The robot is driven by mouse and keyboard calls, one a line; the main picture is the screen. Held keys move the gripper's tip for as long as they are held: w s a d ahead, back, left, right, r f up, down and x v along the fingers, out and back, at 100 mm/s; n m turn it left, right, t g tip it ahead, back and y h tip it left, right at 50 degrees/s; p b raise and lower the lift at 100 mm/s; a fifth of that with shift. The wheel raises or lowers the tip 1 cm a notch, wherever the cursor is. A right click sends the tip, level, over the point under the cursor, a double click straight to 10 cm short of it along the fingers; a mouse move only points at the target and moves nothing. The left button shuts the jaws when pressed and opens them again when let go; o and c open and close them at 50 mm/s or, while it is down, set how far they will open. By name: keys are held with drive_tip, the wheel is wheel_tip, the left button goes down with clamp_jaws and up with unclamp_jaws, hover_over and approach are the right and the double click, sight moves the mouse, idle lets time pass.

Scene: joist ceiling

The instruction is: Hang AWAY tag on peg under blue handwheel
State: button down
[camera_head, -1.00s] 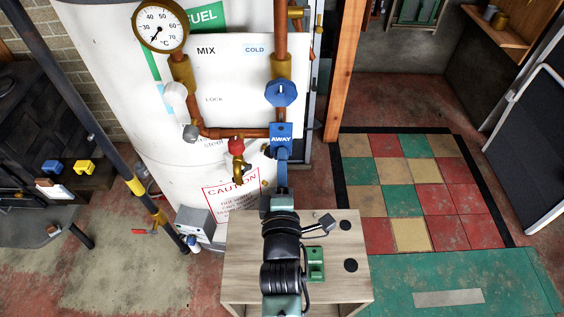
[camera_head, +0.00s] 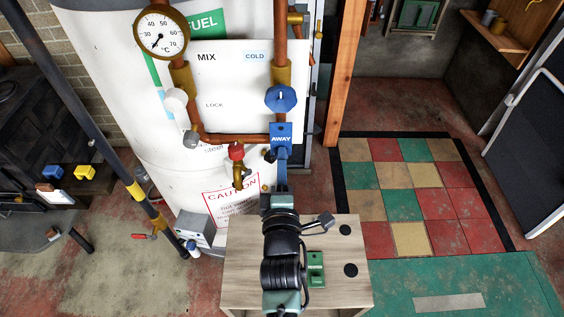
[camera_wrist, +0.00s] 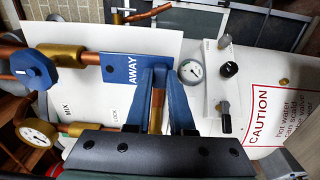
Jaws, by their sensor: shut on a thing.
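The blue AWAY tag (camera_head: 281,132) is upright just below the blue handwheel (camera_head: 281,98), in front of the copper pipe. My gripper (camera_head: 282,158) is shut on the tag's lower part. In the wrist view, the blue fingers (camera_wrist: 164,95) pinch the tag (camera_wrist: 126,82) at the end away from the handwheel (camera_wrist: 33,70). A dark round spot shows near the tag's handwheel-side end; I cannot tell whether it is an empty hole or a peg end. I see no peg clearly under the handwheel; the tag covers that area.
A red-handled tap (camera_head: 236,153) stands close to the left of the tag. A temperature gauge (camera_head: 160,33) is at upper left. A wooden stand (camera_head: 240,285) with a green block (camera_head: 316,268) is below my arm. Tiled floor (camera_head: 408,205) is open at right.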

drive_tip(key=shift+w, duration=0.1)
drive_tip(key=shift+w, duration=0.65)
drive_tip(key=c, duration=0.7)
unclamp_jaws()
drive_tip(key=shift+w, duration=0.1)
drive_tip(key=s+b, duration=0.1)
drive_tip(key=s, duration=1.6)
